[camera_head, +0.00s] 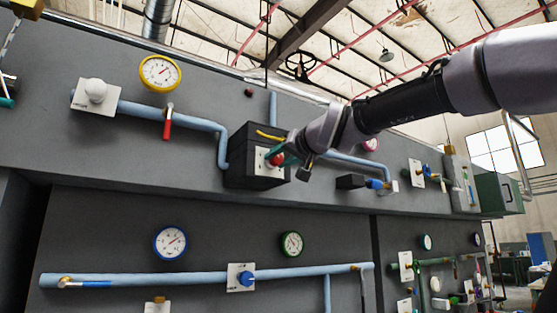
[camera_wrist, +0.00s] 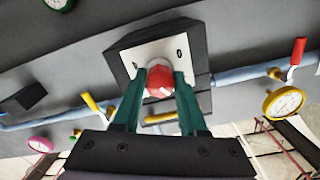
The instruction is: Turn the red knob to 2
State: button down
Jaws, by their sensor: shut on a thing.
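The red knob (camera_head: 277,159) sits on a white plate on the front of a black box on the grey wall panel. In the wrist view the red knob (camera_wrist: 160,82) shows a pale pointer line on its face. My gripper (camera_wrist: 160,88) has its two green fingers on either side of the knob, shut on it. In the head view my gripper (camera_head: 284,157) reaches the box from the right and partly covers the plate. The numbers on the white plate (camera_wrist: 142,52) are too small or hidden to read, so I cannot tell the setting.
Pale blue pipes run into the black box (camera_head: 240,160). A yellow-rimmed gauge (camera_head: 160,73), a red-handled valve (camera_head: 167,128) and a white knob (camera_head: 96,90) are to the left. A black block (camera_head: 350,182) with a blue valve (camera_head: 376,184) juts out at right.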

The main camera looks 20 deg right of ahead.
jog(key=m, duration=0.6)
jog(key=shift+m, duration=0.3)
dwell(0.5)
jog(key=shift+c, duration=2.2)
grip_release()
jog(key=v, duration=1)
jog(key=shift+s, duration=0.4)
